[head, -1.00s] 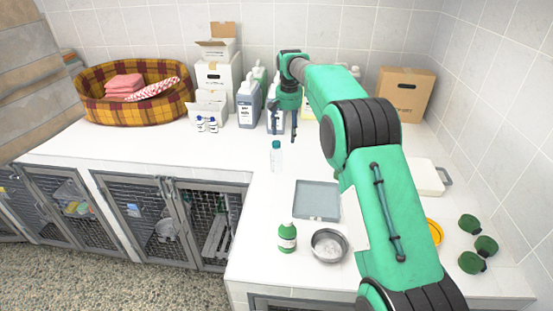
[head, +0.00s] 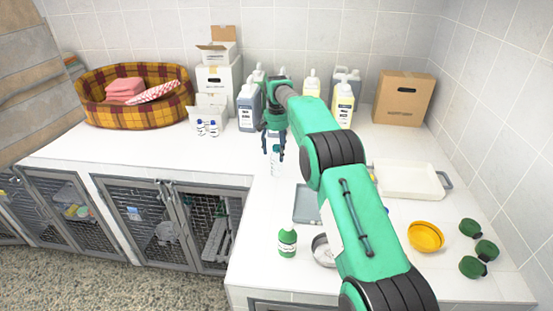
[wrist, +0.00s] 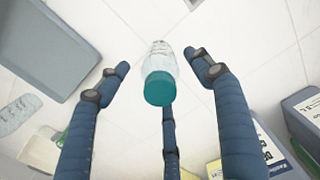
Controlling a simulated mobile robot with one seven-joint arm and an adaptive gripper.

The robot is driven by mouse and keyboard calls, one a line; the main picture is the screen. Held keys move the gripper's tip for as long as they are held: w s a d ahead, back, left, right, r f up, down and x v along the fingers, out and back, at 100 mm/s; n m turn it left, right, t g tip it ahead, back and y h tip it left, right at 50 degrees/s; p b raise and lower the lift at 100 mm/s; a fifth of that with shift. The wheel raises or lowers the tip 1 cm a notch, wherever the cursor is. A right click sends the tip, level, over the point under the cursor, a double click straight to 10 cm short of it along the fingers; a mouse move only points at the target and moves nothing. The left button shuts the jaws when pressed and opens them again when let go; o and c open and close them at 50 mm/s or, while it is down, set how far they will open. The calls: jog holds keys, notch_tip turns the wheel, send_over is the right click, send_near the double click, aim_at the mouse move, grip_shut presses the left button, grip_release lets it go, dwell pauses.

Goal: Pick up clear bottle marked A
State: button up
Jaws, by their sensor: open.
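A clear bottle with a teal cap stands upright on the white counter; it shows in the head view (head: 275,165) and in the wrist view (wrist: 161,60). No letter A can be read on it. My gripper (head: 273,150) is open just above and around the top of this bottle. In the wrist view the blue fingers (wrist: 163,80) spread on several sides of the cap, with gaps and nothing held. A second clear bottle (wrist: 17,114) shows at the left edge of the wrist view.
Large jugs (head: 249,107) and a white box (head: 211,110) stand behind. The counter left of the bottle is clear.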

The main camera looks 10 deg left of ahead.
aim_at(277, 158)
jog(key=shift+f+b, duration=0.3)
jog(key=shift+f, duration=1.65)
jog(key=shift+s+f, duration=0.1)
jog(key=shift+f, duration=0.1)
jog(key=c, duration=1.2)
